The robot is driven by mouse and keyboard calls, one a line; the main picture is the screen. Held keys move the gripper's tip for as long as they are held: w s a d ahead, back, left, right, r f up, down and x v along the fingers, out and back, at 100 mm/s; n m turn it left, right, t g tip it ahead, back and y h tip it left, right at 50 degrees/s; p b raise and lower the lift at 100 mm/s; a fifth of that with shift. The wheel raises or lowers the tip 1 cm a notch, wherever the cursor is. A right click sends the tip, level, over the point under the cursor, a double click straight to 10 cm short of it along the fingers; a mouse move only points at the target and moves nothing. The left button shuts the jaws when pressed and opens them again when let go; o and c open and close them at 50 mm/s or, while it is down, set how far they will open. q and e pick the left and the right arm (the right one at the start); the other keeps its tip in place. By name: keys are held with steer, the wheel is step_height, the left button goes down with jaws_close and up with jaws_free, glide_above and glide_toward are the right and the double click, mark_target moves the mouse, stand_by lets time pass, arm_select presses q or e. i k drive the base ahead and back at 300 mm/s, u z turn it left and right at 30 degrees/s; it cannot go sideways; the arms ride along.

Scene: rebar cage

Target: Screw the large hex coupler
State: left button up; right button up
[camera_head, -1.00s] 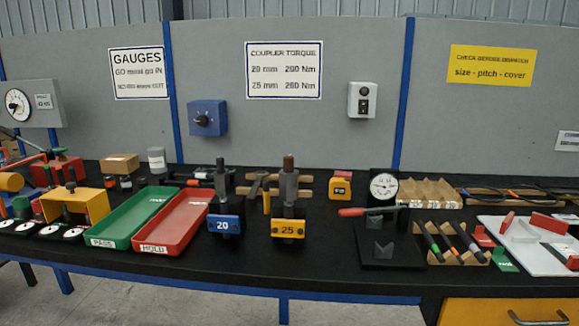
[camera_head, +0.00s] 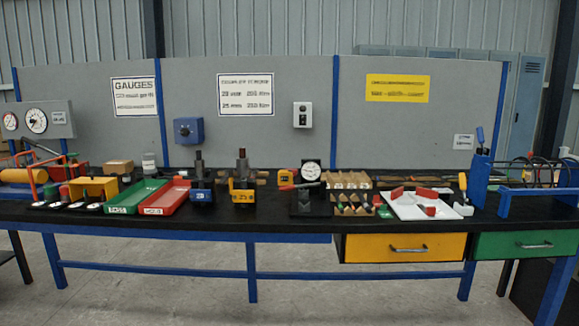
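Neither of my grippers is in view. On the black bench, a yellow-fronted holder (camera_head: 242,193), which read 25 in the earlier view, carries an upright grey piece (camera_head: 242,168) with a brownish top. Left of it, a blue-fronted holder (camera_head: 202,194) carries a slimmer dark upright piece (camera_head: 199,168). At this distance I cannot tell which part is the large hex coupler, or whether a coupler is threaded on either piece.
Left of the holders lie a red tray (camera_head: 164,197) and a green tray (camera_head: 136,196). A dial gauge stand (camera_head: 311,172) and white board (camera_head: 424,206) are to the right. A yellow drawer (camera_head: 405,248) and green drawer (camera_head: 526,245) hang below. Floor in front is clear.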

mark_target(242, 162)
steer(key=u, duration=0.6)
steer(key=i, duration=0.55)
steer(key=u, duration=0.5)
steer(key=i, duration=0.9)
steer(key=z, duration=0.5)
